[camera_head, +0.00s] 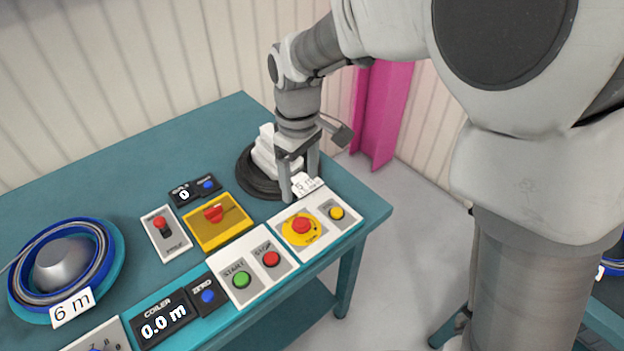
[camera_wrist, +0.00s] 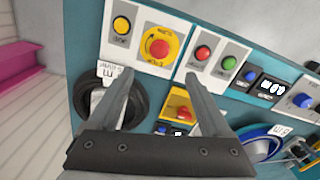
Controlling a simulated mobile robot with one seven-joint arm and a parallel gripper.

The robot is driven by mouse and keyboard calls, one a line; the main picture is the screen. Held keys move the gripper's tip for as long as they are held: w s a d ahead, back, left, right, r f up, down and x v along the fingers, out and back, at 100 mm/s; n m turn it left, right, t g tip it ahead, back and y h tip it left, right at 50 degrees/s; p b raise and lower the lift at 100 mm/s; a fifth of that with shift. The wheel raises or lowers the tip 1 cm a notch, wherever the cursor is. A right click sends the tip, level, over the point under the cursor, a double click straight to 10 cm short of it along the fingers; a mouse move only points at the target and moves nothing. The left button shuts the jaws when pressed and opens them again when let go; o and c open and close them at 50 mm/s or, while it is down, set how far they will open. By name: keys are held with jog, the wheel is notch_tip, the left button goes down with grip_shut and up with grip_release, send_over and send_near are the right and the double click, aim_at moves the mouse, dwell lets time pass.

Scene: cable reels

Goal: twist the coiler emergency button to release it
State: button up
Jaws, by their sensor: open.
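The emergency button (camera_head: 302,226) is a red mushroom knob on a yellow round plate, set in a white panel near the table's right front edge. In the wrist view the emergency button (camera_wrist: 159,47) shows ahead of the jaws, above the gap between the fingertips. My gripper (camera_head: 303,184) points down just behind the button panel, apart from the button. It also shows in the wrist view (camera_wrist: 162,78), with its two fingers spread and nothing between them. I cannot tell from the frames whether the button is pressed in.
A small yellow button (camera_head: 337,213) shares the panel. A green start button (camera_head: 241,279) and red stop button (camera_head: 271,258) sit to its left. A yellow box with a red switch (camera_head: 213,214) and a black reel (camera_head: 246,182) stand close behind. A blue reel (camera_head: 22,285) lies far left.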

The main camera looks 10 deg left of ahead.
aim_at(302, 223)
notch_tip(302, 223, down, 13)
jog(key=shift+r+b, duration=0.1)
jog(key=shift+b, duration=0.85)
